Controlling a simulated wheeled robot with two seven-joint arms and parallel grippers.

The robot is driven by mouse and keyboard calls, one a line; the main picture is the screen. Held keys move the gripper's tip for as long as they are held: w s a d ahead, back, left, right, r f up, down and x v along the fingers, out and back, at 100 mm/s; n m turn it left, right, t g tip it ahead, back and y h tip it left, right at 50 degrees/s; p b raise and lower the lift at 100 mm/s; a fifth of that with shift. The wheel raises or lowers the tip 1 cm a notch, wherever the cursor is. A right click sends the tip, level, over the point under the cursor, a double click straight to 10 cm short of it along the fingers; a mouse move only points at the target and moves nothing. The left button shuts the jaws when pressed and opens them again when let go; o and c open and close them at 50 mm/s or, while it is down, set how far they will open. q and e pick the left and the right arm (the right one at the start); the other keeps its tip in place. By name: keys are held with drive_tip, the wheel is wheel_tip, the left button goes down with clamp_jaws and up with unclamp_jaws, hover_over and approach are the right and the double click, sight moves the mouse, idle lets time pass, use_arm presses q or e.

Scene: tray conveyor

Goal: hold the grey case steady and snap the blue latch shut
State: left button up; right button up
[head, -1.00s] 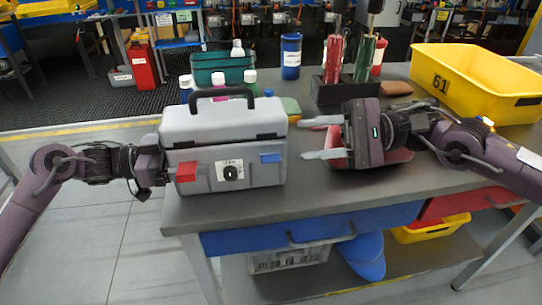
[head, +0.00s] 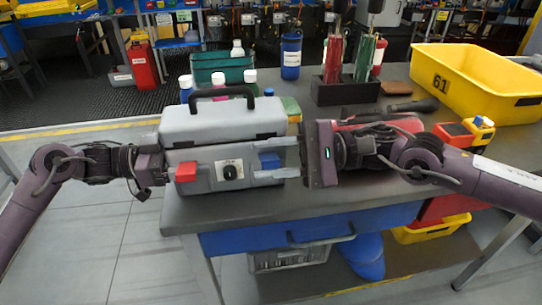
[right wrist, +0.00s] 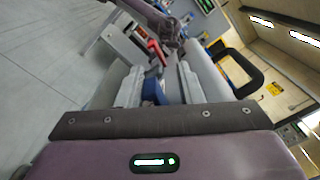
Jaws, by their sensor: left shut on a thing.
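The grey case (head: 222,122) stands upright on the bench with its lid down and its black handle up. Its front carries a red latch (head: 186,173), a dark round knob and the blue latch (head: 269,161). My left gripper (head: 163,172) is shut on the case at its left side; its fingertips are mostly hidden. My right gripper (head: 276,157) is open at the case's right front, one finger above and one below the blue latch. The right wrist view shows the blue latch (right wrist: 152,91) between the fingers. I cannot tell whether they touch it or whether it is fastened.
Several bottles and a teal bin (head: 222,68) stand behind the case. A red toolbox (head: 385,124) lies behind my right gripper. A yellow bin (head: 475,82) and a rack of screwdrivers (head: 345,92) are at the back right. The bench's front edge is just before the case.

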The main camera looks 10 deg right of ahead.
clamp_jaws()
drive_tip(key=shift+w+r+m, duration=0.2)
drive_tip(key=shift+r+m, duration=0.05)
drive_tip(key=shift+m, duration=0.55)
drive_tip(key=shift+w+r+m, duration=0.2)
drive_tip(key=shift+m, duration=0.6)
drive_tip(key=shift+o, duration=0.6)
unclamp_jaws()
drive_tip(key=shift+d, duration=0.1)
drive_tip(key=d, duration=1.2)
